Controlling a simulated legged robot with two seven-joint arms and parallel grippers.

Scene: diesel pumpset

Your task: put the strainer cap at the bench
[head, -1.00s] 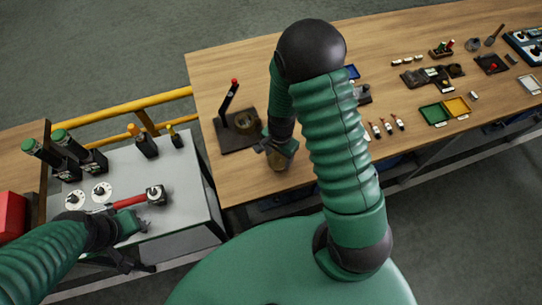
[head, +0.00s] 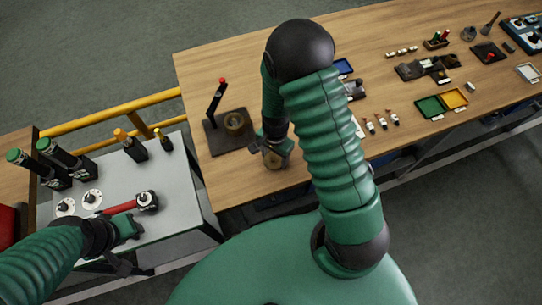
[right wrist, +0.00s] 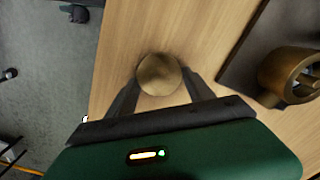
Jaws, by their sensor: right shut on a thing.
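The strainer cap, a round brass piece, is between the fingers of my right gripper (head: 270,147) over the near left part of the wooden bench (head: 300,190). In the right wrist view the cap (right wrist: 160,75) sits between the two dark fingertips, shut on its sides. It is at or just above the bench top; I cannot tell if it touches. My left gripper (head: 137,232) is over the grey table, near a red-handled tool; its fingers are too unclear to tell open from shut.
A dark plate (head: 222,140) with an upright lever and a brass ring (head: 234,123) stands beside the cap. Trays (head: 432,108) and small parts lie farther right. Bare wood surrounds the cap.

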